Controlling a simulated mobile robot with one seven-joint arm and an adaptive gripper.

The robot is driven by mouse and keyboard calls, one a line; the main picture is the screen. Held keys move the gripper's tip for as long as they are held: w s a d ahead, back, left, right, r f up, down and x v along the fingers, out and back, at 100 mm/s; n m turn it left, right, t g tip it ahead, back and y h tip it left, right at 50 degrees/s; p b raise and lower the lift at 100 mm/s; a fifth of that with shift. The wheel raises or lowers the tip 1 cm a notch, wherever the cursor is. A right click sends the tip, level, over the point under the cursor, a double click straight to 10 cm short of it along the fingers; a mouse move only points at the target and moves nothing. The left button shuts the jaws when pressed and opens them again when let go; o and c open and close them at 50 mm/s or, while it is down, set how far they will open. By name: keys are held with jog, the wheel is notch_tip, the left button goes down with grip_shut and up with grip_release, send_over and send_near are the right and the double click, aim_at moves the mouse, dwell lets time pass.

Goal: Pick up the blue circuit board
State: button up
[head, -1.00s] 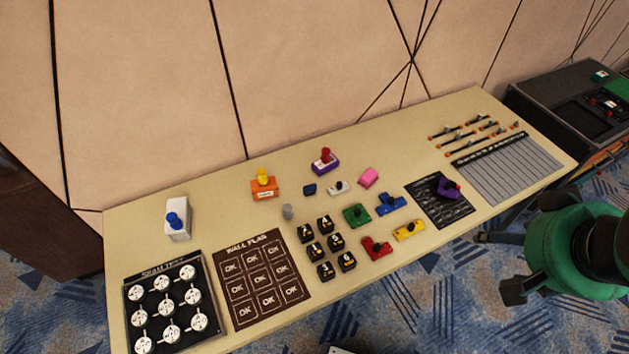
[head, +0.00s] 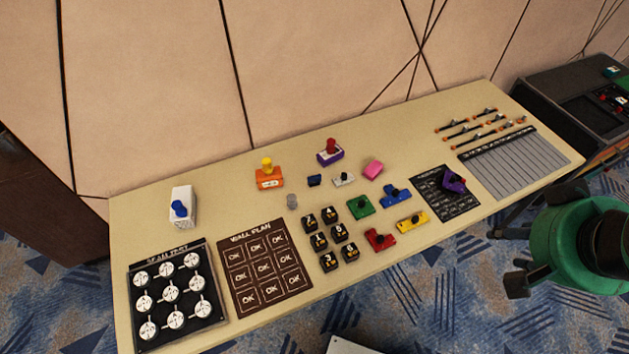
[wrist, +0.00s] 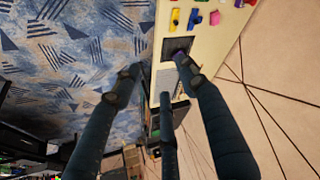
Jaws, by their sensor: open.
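The blue circuit board (head: 396,195) is a small flat piece with a dark knob on top. It lies on the cream table, right of the green piece and above the yellow one; it also shows in the wrist view (wrist: 194,19) near the top. My gripper (head: 512,258) is at the right, out past the table's front edge and apart from the board. In the wrist view my gripper (wrist: 158,74) has its dark fingers spread with nothing between them.
Nearby on the table (head: 225,190) are green (head: 360,206), yellow (head: 412,222), red (head: 380,239) and pink (head: 373,168) pieces. A purple piece (head: 454,181) sits on a dark panel (head: 432,200) to the right. Black numbered blocks stand to the left.

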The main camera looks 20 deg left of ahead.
jog(key=shift+w, duration=0.1)
jog(key=w+a+f+m+g, duration=0.1)
jog(key=w+a+f+m, duration=0.1)
jog(key=w+a, duration=0.65)
jog(key=w+a+f+m+g+p, duration=0.1)
jog(key=w+a+f+m, duration=0.3)
jog(key=w, duration=0.7)
jog(key=w+a+f+g, duration=0.1)
jog(key=w+a, duration=0.7)
jog(key=w, duration=0.2)
jog(key=w+a+f+m+g, duration=0.1)
jog(key=w+a+f, duration=0.2)
jog(key=a+f, duration=0.4)
jog(key=w+a+f+m, duration=0.1)
jog(key=w+a+f, duration=0.3)
jog(key=a+f, duration=0.3)
jog(key=a+f+m, duration=0.1)
jog(key=a+f, duration=0.5)
jog(key=f, duration=0.3)
jog(key=a+f+m+g+p, duration=0.1)
jog(key=a+f, duration=0.6)
jog(key=f, duration=0.2)
jog(key=shift+a+f+m+g, duration=0.25)
jog(key=shift+f+m+g, duration=0.05)
jog(key=shift+f, duration=0.1)
jog(key=shift+f, duration=0.1)
